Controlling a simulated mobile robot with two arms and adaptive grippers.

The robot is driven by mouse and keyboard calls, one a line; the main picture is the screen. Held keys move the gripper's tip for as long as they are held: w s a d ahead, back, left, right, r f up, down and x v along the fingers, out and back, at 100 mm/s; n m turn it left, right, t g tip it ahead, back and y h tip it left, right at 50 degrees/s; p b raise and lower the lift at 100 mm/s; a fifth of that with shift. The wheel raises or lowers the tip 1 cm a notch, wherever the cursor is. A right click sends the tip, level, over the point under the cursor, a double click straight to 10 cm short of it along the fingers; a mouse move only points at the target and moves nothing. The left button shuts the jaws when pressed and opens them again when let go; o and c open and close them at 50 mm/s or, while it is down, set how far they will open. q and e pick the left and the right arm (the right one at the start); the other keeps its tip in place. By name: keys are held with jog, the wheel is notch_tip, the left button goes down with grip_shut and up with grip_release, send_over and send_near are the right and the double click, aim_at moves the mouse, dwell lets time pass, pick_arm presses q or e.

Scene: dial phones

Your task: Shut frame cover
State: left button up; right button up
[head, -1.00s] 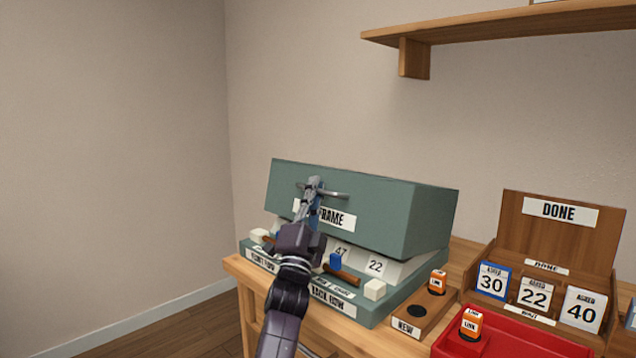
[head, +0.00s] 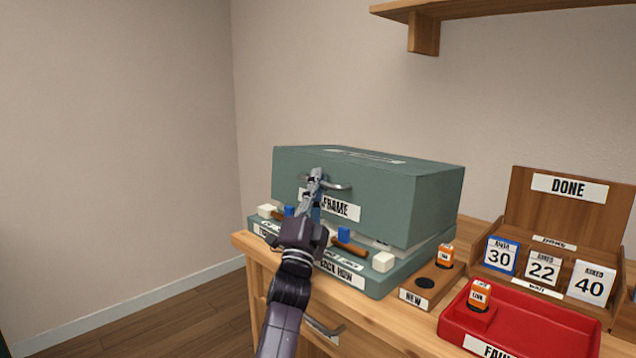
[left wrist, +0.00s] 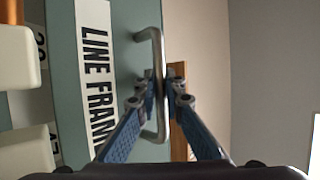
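The teal frame cover (head: 400,205), with a white label reading "FRAME", hangs tilted just above its teal base (head: 378,288). A narrow gap shows between them along the front right. My left gripper (head: 316,176) is at the metal handle (head: 342,186) on the cover's front. In the left wrist view, the two blue fingers (left wrist: 160,92) close in on both sides of the handle bar (left wrist: 157,45), next to the "LINE FRAME" label (left wrist: 98,75). The cover hides most of the number cards inside. My right gripper is out of view.
White and blue knobs and brown handles line the base's front edge, such as a white knob (head: 383,262). A wooden NEW block (head: 425,288), a red tray (head: 540,318) and the DONE rack (head: 560,215) stand to the right. A shelf (head: 425,35) is above.

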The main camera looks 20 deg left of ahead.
pick_arm(q)
jog(key=shift+o, duration=0.9)
jog(key=shift+s, duration=0.1)
jog(key=shift+s+f, duration=0.25)
jog(key=shift+f, duration=0.1)
jog(key=v, duration=1.1)
jog(key=shift+s, duration=0.1)
